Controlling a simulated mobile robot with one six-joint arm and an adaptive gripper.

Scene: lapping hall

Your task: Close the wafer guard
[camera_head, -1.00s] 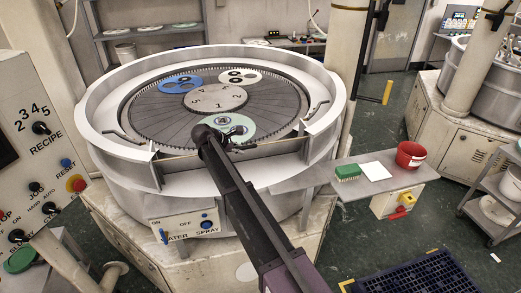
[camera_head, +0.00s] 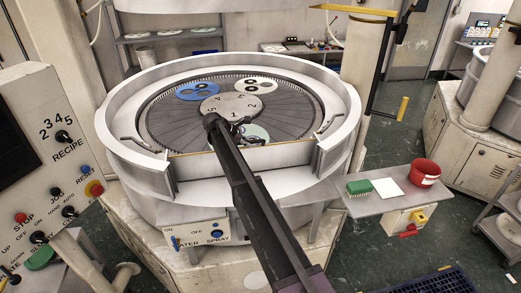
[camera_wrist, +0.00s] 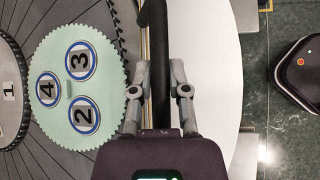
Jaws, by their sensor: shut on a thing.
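The wafer guard appears to be the pale panel (camera_head: 200,168) with a yellow top edge, spanning the front gap of the round machine's pale rim wall (camera_head: 112,130). My gripper (camera_head: 240,127) is over the front of the lapping plate, behind that edge. In the wrist view my gripper (camera_wrist: 160,95) is shut on a dark bar (camera_wrist: 158,45), apparently the guard's handle. How the bar joins the panel is hidden. A green toothed carrier (camera_head: 256,131) with wafers lies near the gripper; it also shows left of the fingers in the wrist view (camera_wrist: 70,110).
Blue (camera_head: 197,90) and white (camera_head: 253,86) carriers sit farther back on the plate. A control panel (camera_head: 50,140) stands at left. A side shelf (camera_head: 380,204) at right holds a green brush (camera_head: 359,187) and red bucket (camera_head: 425,172). Dark floor is open beyond it.

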